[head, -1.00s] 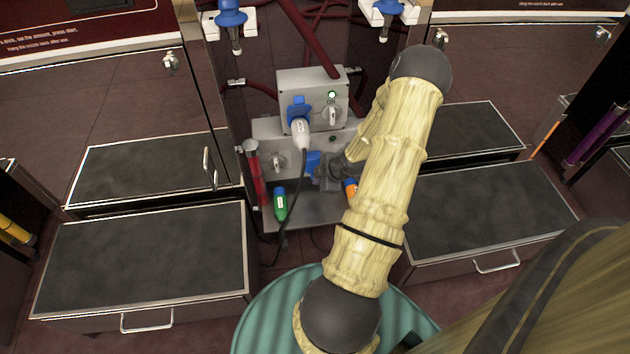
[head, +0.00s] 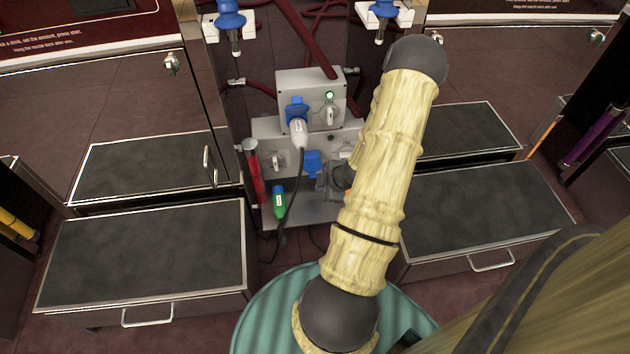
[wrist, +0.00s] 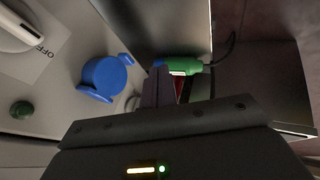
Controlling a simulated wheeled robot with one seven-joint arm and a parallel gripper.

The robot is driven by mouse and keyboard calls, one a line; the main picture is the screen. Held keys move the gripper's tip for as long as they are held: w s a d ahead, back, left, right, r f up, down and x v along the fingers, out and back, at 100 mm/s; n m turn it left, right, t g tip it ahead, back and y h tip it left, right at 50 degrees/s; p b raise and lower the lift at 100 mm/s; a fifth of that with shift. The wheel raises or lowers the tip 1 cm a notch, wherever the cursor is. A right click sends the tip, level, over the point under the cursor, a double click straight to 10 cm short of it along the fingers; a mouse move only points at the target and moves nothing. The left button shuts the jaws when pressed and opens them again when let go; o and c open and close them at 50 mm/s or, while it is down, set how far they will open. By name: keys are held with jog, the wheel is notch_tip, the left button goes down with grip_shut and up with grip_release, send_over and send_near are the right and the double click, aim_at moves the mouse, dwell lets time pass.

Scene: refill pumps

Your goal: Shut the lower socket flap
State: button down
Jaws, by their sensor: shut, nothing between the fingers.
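The lower socket's blue flap (head: 312,163) is on the front of the lower grey box (head: 267,130), below the upper box. The wrist view shows the blue flap (wrist: 103,77) as a round cap with a hinge tab, left of my fingers. It appears to lie over the socket, but I cannot tell whether it is fully shut. My gripper (head: 329,180) is just right of and below the flap, partly hidden by my arm. In the wrist view my dark fingertips (wrist: 158,82) are together and empty, apart from the flap in the picture.
The upper box (head: 312,88) has a lit green lamp and a white plug (head: 298,132) with a dark cable at its socket. A green connector (head: 279,202) is left of my gripper, near a red cylinder (head: 254,175). Dark-topped drawers flank the boxes.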

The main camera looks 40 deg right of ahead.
jog(key=s+p+v, duration=0.1)
jog(key=p+v, duration=0.2)
jog(key=v, duration=0.5)
jog(key=shift+a+p, duration=0.25)
jog(key=shift+p, duration=0.05)
jog(key=shift+f, duration=0.1)
jog(key=w+a+r+m+g+h+p, duration=0.1)
jog(key=w+a+r+m+g+p, duration=0.15)
jog(key=a+r, duration=0.4)
jog(key=w+a+r+m+g+h+p, duration=0.1)
jog(key=w+a+r+m+p, duration=0.15)
jog(key=r, duration=0.75)
jog(key=s+a+r+m+p, duration=0.1)
jog(key=s+a+r+m, duration=0.1)
jog(key=a+r, duration=0.5)
jog(key=s+a+r+m+y+p, duration=0.1)
jog(key=a+r+m+p, duration=0.1)
jog(key=a+r, duration=0.4)
jog(key=a+m, duration=0.1)
jog(key=a, duration=0.3)
jog(key=shift+s+a+r+m, duration=0.3)
jog(key=shift+s+r+m, duration=0.1)
jog(key=shift+a+g, duration=0.1)
jog(key=shift+g, duration=0.15)
